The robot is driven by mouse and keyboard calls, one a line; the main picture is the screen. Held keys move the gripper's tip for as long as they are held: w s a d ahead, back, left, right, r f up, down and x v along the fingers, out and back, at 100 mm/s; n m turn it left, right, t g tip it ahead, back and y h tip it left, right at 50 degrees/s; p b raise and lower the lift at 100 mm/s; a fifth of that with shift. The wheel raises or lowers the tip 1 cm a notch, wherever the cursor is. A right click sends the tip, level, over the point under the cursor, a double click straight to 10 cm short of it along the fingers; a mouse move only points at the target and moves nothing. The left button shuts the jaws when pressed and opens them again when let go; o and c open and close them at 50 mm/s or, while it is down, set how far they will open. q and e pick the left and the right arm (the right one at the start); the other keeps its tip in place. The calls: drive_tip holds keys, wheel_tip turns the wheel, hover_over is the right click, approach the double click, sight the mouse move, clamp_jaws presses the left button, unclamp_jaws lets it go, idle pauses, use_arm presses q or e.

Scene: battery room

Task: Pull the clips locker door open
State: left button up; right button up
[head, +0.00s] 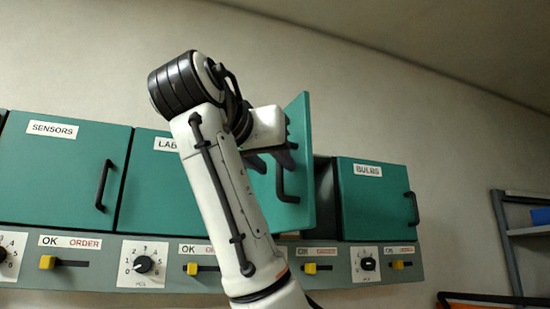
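The clips locker door is most likely the teal door (304,130) between the door with a label starting "LAB" and the bulbs door; its own label is not visible. It stands partly open, swung out from the row, with a dark gap at its right side. Its black handle (283,188) is on the outer face. My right gripper (272,163) is in front of this face, at the handle's upper end. Its dark fingers look spread apart, and I cannot tell whether they touch the handle. My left gripper is not in view.
The sensors door (65,165), the partly hidden "LAB" door (155,200) and the bulbs door (375,205) are closed. Below runs a grey panel (340,270) with knobs and yellow levers. A metal shelf (505,240) stands at the right.

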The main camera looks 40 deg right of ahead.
drive_tip(key=b+v, duration=0.2)
drive_tip(key=v, duration=0.8)
drive_tip(key=shift+s+b, duration=0.25)
drive_tip(key=shift+b, duration=0.1)
drive_tip(key=shift+a, duration=0.1)
